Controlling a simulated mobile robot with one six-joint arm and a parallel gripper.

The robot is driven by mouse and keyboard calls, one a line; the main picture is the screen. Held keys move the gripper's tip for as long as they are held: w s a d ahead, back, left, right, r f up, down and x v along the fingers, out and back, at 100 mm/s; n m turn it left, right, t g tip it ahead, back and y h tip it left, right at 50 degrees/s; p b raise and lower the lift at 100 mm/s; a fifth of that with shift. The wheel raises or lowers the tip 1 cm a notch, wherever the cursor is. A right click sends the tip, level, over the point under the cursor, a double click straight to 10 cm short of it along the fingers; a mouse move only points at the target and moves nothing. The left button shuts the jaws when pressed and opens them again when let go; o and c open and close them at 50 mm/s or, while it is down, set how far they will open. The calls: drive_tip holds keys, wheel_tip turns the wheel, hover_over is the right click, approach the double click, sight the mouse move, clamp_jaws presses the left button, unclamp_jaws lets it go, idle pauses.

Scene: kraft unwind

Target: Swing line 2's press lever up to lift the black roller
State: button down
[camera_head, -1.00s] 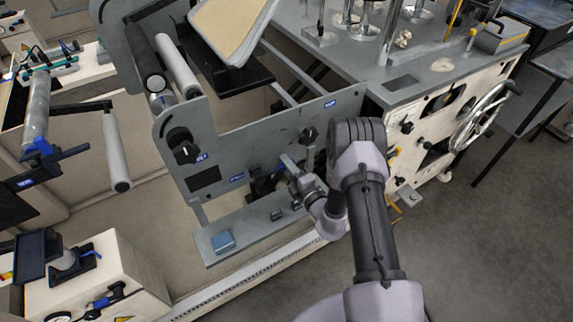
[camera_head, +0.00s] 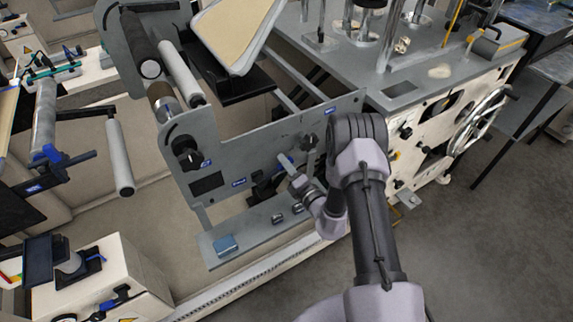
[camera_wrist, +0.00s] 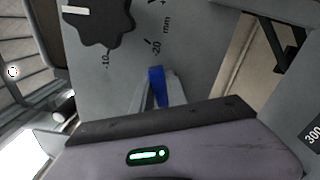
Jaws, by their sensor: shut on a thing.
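The press lever shows a blue end on the grey side plate, at the middle of the head view (camera_head: 286,160). In the wrist view its blue end (camera_wrist: 156,84) lies between my two fingertips. My gripper (camera_head: 289,167) is shut on it, and the wrist hides part of the lever. The black roller (camera_head: 139,43) is at the upper left of the frame. Its near end stands above a brownish metal roller (camera_head: 164,101), with space showing between them. I cannot read a line number clearly on the plate.
A black knob (camera_head: 187,153) and another knob (camera_head: 308,141) stand out from the side plate (camera_head: 235,160). In the wrist view a large black knob (camera_wrist: 98,22) is near the fingers. Grey floor is clear at lower right.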

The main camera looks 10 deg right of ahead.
sight(256, 154)
drive_tip(key=r+n, duration=0.1)
drive_tip(key=a+r+n+p, duration=0.1)
drive_tip(key=r+n, duration=0.1)
drive_tip(key=shift+s+a+n, duration=0.25)
drive_tip(key=shift+a+n, duration=0.1)
drive_tip(key=shift+n, duration=0.05)
drive_tip(key=n, duration=0.1)
drive_tip(key=a+r+n, duration=0.1)
drive_tip(key=shift+s+a+r+n+p, duration=0.2)
drive_tip(key=shift+s+a+n+p, duration=0.1)
drive_tip(key=shift+n+p, duration=0.1)
drive_tip(key=shift+s+a+r+n, duration=0.15)
drive_tip(key=shift+a+r+n, duration=0.1)
drive_tip(key=shift+a+n, duration=0.3)
drive_tip(key=shift+s+a+r+n, duration=0.1)
drive_tip(key=shift+a+r+n, duration=0.25)
drive_tip(key=shift+n, duration=0.3)
drive_tip(key=shift+s+a+r+n, duration=0.1)
drive_tip(key=shift+s+a+n, duration=0.15)
drive_tip(key=shift+a+n, duration=0.55)
drive_tip(key=shift+s+a+r+n, duration=0.1)
drive_tip(key=shift+s+a+n, duration=0.1)
drive_tip(key=shift+a+n, duration=0.6)
drive_tip(key=shift+d, duration=0.25)
drive_tip(key=c, duration=1.3)
unclamp_jaws()
drive_tip(key=shift+a, duration=0.1)
